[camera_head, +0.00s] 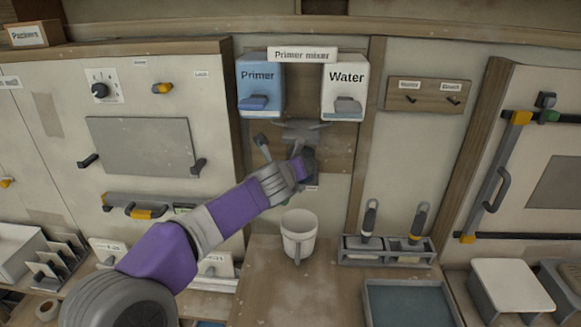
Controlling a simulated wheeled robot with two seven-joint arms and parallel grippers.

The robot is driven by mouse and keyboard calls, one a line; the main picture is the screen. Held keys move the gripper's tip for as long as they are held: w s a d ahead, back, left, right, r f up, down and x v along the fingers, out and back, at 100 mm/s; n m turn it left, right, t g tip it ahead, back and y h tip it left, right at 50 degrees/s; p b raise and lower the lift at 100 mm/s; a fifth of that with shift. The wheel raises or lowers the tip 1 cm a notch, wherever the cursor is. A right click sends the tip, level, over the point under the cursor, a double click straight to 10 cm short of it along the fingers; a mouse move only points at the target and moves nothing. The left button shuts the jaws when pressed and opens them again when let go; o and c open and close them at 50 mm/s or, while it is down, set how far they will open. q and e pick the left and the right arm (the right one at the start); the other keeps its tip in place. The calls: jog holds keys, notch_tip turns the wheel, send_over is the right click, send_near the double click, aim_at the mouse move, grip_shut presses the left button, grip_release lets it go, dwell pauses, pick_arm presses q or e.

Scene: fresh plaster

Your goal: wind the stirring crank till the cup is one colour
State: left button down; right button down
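The primer mixer hangs on the back wall, with a blue-and-white Primer dispenser (261,85) and a white Water dispenser (344,88). Between and below them is a grey fitting (303,130). A small grey lever with a dark knob (262,143) sticks out to its left; I cannot tell whether it is the stirring crank. My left gripper (306,164) is right below the grey fitting, at the end of my purple and grey arm. Its fingers and whatever they may touch are hidden. A white cup (298,232) stands upright on the wooden counter below; its contents cannot be made out. My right gripper is out of view.
Right of the cup, a grey rack (388,256) holds two handled tools. A blue-grey tray (410,303) lies in front of it. A hook board (431,95) hangs right of the mixer. A panelled cabinet (140,145) stands left. The counter before the cup is clear.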

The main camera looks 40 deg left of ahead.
pick_arm(q)
jog(key=shift+a+r, duration=0.1)
jog(key=shift+r, duration=0.15)
jog(key=c, duration=1)
grip_release()
jog(key=shift+o, duration=0.7)
jog(key=shift+f, duration=0.2)
jog(key=p+v, duration=0.1)
jog(key=v, duration=0.6)
jog(key=shift+s, duration=0.25)
jog(key=shift+r, duration=0.1)
